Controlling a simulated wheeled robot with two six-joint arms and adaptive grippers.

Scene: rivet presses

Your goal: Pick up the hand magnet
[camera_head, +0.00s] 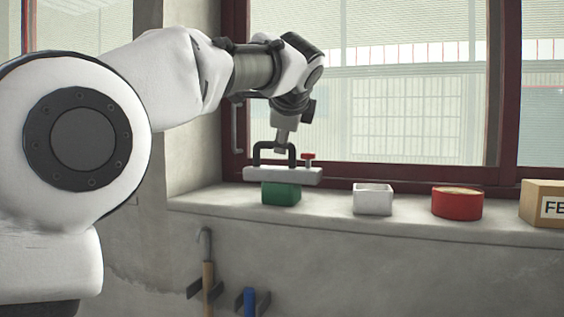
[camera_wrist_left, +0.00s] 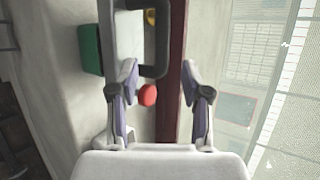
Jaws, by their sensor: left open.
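The hand magnet (camera_head: 283,175) is a pale flat bar with a black arched handle and a red knob (camera_head: 308,156) at its right end. It rests on a green box (camera_head: 281,194) on the window sill. In the left wrist view the black handle (camera_wrist_left: 162,40) lies ahead of the fingers, roughly in line with the gap between them. My left gripper (camera_head: 282,147) is right at the top of the handle, pointing down; it also shows in the left wrist view (camera_wrist_left: 160,80), fingers apart. Whether a finger touches the handle, I cannot tell. My right gripper is out of view.
On the sill to the right stand a small white box (camera_head: 373,200), a red round tin (camera_head: 457,204) and a cardboard box (camera_head: 543,204). The window frame (camera_head: 400,173) runs close behind the magnet. Tools with a wooden (camera_head: 208,283) and a blue handle (camera_head: 249,302) hang below the sill.

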